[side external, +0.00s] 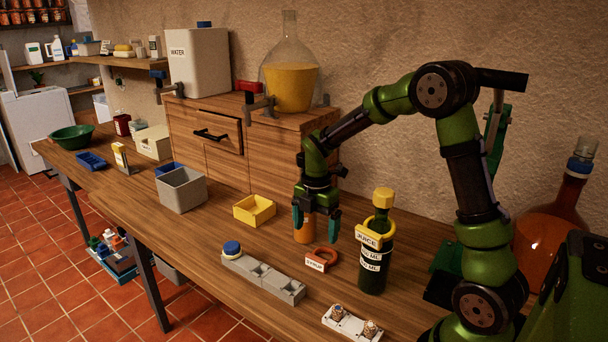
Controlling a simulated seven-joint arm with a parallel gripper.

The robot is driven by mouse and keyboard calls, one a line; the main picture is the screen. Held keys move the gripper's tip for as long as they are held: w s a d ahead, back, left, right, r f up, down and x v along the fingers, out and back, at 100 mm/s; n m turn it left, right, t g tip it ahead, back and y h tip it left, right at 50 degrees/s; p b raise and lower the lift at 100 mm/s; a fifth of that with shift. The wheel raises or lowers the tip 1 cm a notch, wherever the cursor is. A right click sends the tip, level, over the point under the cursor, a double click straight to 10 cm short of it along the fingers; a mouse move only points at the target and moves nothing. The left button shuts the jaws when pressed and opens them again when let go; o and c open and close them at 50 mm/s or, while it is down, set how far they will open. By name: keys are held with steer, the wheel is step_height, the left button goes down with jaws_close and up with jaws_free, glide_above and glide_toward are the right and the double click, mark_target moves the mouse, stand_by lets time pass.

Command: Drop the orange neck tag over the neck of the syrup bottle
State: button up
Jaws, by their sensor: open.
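The orange neck tag (327,254), a ring with a white plate reading SYRUP, lies on the wooden bench. My gripper (316,225) points down above and slightly behind it, its dark green fingers apart and nothing visibly held.
A yellow tray (254,211) and a grey bin (181,190) stand to the left. A grey block holder (262,276) with a blue-lidded jar (232,249) and a white holder (350,326) lie nearer the front. A drawer cabinet (222,148) stands behind.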

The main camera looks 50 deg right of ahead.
mark_target(318, 257)
step_height(318, 257, down, 4)
steer(key=shift+f, duration=0.2)
steer(key=f, duration=0.5)
steer(key=shift+s, duration=0.35)
